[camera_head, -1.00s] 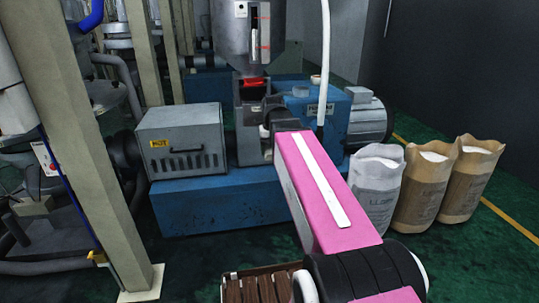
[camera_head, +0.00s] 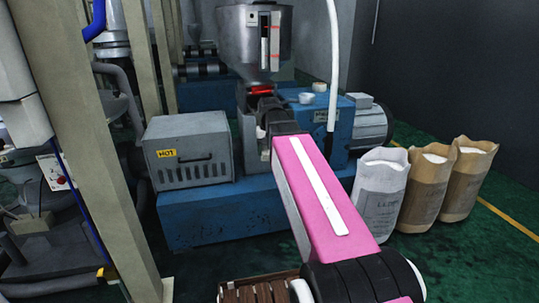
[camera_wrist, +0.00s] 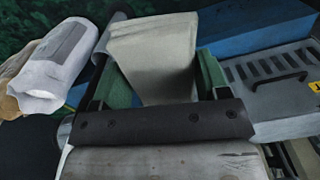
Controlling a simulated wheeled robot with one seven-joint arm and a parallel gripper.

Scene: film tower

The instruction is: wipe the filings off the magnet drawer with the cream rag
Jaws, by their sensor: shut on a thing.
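The cream rag (camera_wrist: 155,62) hangs as a pale, folded sheet between the two green fingers of my gripper (camera_wrist: 160,82) in the wrist view. The fingers are shut on it, and it reaches out past their tips. In the head view my pink arm points to the blue machine, and my gripper is mostly hidden behind its far end. A red piece (camera_head: 261,90) shows under the grey hopper (camera_head: 253,38), just above my wrist. I cannot tell if it is part of the magnet drawer. No filings can be made out.
A grey box marked HOT (camera_head: 187,152) sits on the blue machine base (camera_head: 220,217), left of my arm. A beige post (camera_head: 92,150) stands at the left. A white sack (camera_head: 380,190) and two brown sacks (camera_head: 425,188) stand at the right. A white hose (camera_head: 333,65) hangs behind.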

